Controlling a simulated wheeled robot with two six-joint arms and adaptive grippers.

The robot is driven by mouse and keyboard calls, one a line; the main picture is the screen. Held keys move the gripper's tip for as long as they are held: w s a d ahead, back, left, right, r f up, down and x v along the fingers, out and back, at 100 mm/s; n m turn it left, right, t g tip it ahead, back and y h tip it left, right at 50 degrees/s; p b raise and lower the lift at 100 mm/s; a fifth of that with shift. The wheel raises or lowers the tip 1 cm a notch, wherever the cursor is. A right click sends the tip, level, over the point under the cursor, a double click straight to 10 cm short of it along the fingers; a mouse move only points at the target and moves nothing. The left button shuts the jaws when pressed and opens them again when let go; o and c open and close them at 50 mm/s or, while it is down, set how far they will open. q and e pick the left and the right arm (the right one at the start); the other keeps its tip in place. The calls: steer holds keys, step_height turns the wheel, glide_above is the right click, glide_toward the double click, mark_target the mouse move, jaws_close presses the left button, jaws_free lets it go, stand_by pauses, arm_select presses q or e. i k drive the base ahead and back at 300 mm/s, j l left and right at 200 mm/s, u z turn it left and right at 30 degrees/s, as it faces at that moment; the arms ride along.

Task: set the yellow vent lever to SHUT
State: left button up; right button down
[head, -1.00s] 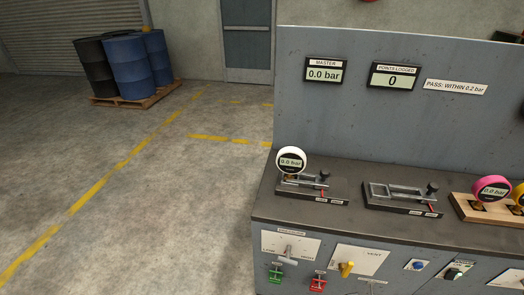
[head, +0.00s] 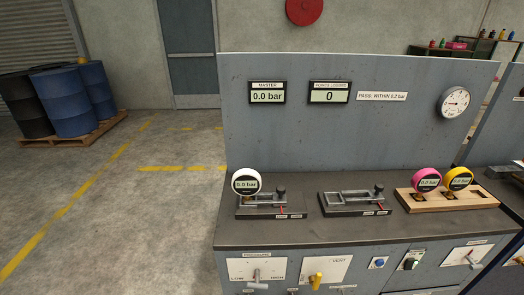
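The yellow vent lever (head: 316,279) is on a white plate marked VENT (head: 325,270), on the front panel of the grey bench. Its handle points roughly up and toward me. The plate's end labels are too small to read, so I cannot tell its setting. Neither of my grippers shows in the head view.
Left of the vent plate is a pressure lever (head: 257,277); to the right are a blue button (head: 379,263) and a black knob (head: 410,262). A white gauge (head: 245,182) stands in the left clamp. Pink (head: 426,179) and yellow (head: 458,178) gauges sit on a wooden rack (head: 440,203).

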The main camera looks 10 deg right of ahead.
mark_target(315, 281)
steer(key=z, duration=1.1)
